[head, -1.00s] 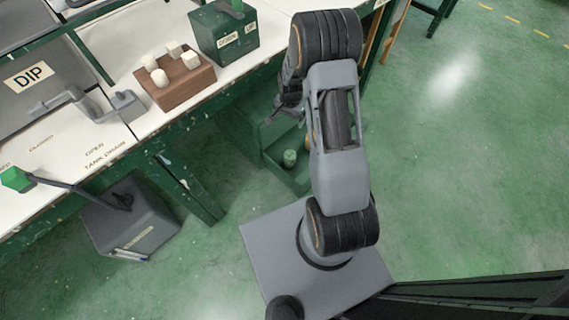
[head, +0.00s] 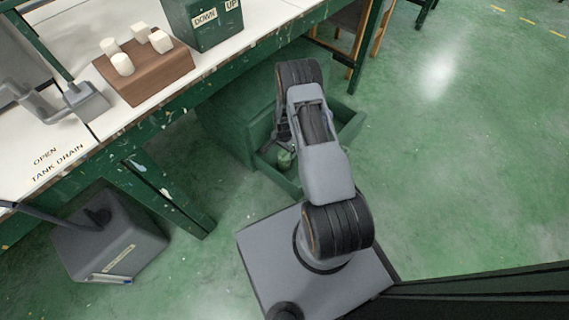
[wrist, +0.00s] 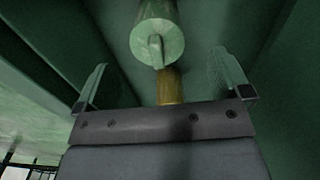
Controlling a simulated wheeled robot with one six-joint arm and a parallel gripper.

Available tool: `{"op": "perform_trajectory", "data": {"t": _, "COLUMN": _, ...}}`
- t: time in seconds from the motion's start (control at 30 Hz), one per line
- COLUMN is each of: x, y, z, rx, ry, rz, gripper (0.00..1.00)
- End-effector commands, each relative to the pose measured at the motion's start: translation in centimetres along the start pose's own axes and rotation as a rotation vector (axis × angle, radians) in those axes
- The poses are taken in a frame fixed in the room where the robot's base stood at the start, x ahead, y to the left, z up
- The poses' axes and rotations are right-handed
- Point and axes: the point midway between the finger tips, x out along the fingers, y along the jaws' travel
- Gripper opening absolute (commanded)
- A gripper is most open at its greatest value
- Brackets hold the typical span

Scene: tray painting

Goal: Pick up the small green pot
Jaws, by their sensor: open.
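The small green pot (head: 284,159) stands in an open green drawer (head: 352,128) under the bench, partly hidden by my arm in the head view. In the wrist view the pot (wrist: 160,38) shows as a pale green cylinder with a small handle on its near end. My gripper (wrist: 161,60) is open, with one finger on each side of the pot's line and a gap to both. The head view mostly hides my gripper behind the arm. I cannot tell how far the fingertips are from the pot in depth.
A brass-coloured thing (wrist: 170,86) shows between the pot and my gripper's palm. Dark green drawer walls are close on both sides. Above is the bench with a brown block (head: 150,78) of white pegs and a green DOWN/UP box (head: 207,22). Floor at right is clear.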

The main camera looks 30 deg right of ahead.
Motion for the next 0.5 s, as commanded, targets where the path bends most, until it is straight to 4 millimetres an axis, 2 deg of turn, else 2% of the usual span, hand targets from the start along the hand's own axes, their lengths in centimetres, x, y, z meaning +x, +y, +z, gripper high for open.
{"op": "perform_trajectory", "data": {"t": 0.27, "x": 1.4, "y": 0.2, "z": 0.0, "rx": 0.002, "ry": 0.0, "rz": 0.0, "gripper": 0.96}}
{"op": "perform_trajectory", "data": {"t": 0.5, "x": 4.7, "y": 0.3, "z": 0.1, "rx": 0.003, "ry": 0.0, "rz": 0.0, "gripper": 0.96}}
